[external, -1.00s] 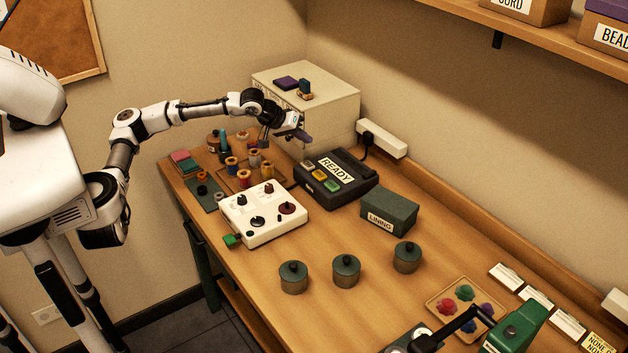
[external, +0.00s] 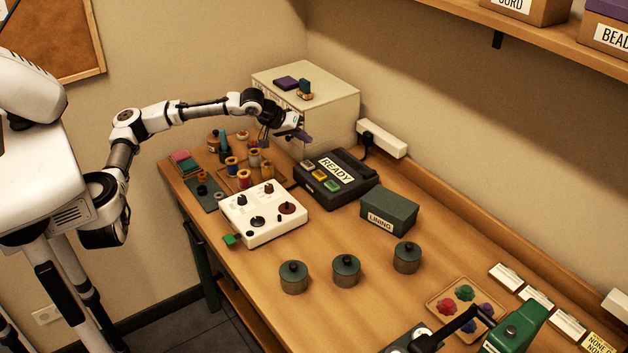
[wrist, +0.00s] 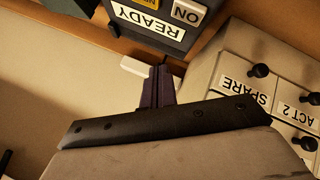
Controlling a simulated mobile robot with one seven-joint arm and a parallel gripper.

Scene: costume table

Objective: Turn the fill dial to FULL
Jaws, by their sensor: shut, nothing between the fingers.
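A white control box (external: 247,228) stands on the table left of the middle, with several dark knobs and dials on top. One dial (external: 287,208) has a reddish-brown face; another dark one (external: 258,222) sits on the near side. Their markings are too small to read, so I cannot tell which is the fill dial or where it points. My gripper (external: 305,136) is above the table, beyond the control box and in front of the cream cabinet, apart from the dials. In the wrist view its purple fingers (wrist: 157,88) are together and empty. The control box is not in the wrist view.
A dark READY box (external: 351,188) with coloured buttons stands below and right of my gripper. The cream cabinet (external: 335,106) is behind, with small drawers in the wrist view. Thread spools (external: 266,170) crowd the left. Three lidded pots (external: 346,270) and a LINING box (external: 389,211) stand nearer.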

